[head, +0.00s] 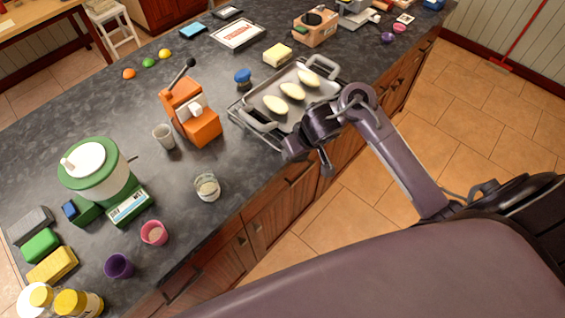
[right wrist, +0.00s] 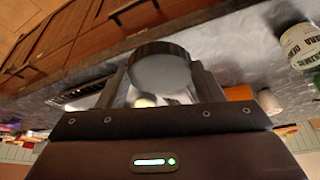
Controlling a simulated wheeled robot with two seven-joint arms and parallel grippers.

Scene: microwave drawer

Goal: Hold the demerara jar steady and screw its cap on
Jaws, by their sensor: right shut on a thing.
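The demerara jar (head: 207,187) is a small clear glass jar with a white label and pale contents. It stands upright on the counter, its top uncapped. The labelled jar also shows at the right edge of the right wrist view (right wrist: 302,46). My right gripper (head: 322,160) is over the counter's front edge, right of the jar and apart from it. In the right wrist view it is shut on a round dark grey cap (right wrist: 162,72), one finger on each side. The cap is not clear in the head view. My left gripper is not in view.
A metal tray (head: 262,129) with pale oval pieces lies close to my right gripper. An orange machine (head: 195,122) and a grey cup (head: 163,137) stand behind the jar. Counter in front of the jar is clear.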

